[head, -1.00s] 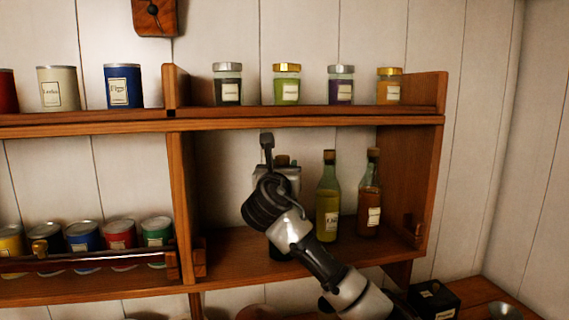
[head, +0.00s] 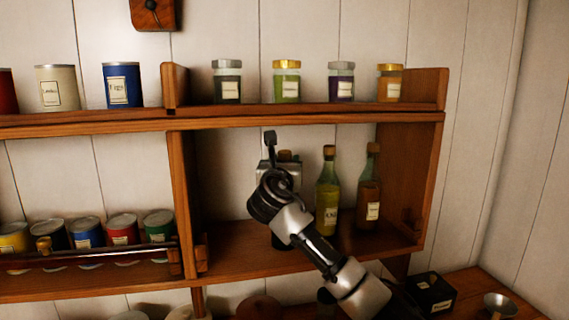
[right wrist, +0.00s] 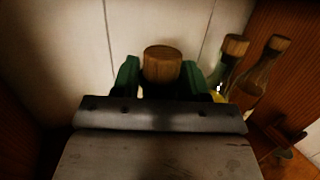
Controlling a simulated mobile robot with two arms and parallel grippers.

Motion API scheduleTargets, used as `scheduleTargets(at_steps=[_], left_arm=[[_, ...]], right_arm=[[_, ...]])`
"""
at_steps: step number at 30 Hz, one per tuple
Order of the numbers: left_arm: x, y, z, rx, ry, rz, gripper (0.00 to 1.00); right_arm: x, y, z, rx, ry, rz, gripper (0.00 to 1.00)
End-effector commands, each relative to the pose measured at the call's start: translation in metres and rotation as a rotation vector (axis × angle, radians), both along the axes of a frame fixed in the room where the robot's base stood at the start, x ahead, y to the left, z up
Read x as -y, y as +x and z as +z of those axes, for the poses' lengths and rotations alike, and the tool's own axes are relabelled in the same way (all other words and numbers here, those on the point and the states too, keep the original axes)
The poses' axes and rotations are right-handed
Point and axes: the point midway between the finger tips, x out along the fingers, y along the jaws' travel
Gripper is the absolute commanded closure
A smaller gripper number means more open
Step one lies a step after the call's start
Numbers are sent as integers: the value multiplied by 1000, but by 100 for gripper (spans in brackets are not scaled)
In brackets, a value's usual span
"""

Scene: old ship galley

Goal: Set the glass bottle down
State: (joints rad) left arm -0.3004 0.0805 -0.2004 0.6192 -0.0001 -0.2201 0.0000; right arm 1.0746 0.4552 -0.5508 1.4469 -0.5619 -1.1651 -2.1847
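The glass bottle (head: 279,240) stands upright or nearly so inside the right-hand shelf compartment, mostly hidden behind my right gripper (head: 280,165). Its dark lower part shows beneath the wrist, close to the shelf board. Its cork (right wrist: 163,63) shows in the right wrist view between the two fingers of my right gripper (right wrist: 161,82). The fingers are apart, one on each side of the bottle. Whether they press on the glass is hidden by the gripper's body. My left gripper is out of view.
A yellow-green bottle (head: 327,195) and an amber bottle (head: 368,190) stand just right of the gripper. The compartment (head: 235,245) has bare board at left. Jars (head: 286,83) line the upper shelf. Tins (head: 122,230) stand behind a rail at left.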

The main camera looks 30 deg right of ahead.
Motion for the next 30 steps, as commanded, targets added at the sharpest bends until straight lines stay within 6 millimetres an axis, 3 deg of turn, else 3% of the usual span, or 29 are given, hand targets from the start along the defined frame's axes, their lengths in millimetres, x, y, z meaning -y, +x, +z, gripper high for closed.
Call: scheduleTargets(at_steps=[1,4,16,30], left_arm=[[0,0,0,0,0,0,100],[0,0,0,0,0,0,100],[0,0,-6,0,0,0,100],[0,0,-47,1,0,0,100]], right_arm=[[0,0,0,-1,1,0,48],[0,0,0,-1,1,0,33],[-5,-6,-2,2,1,3,33],[-59,-77,-17,2,1,3,33]])
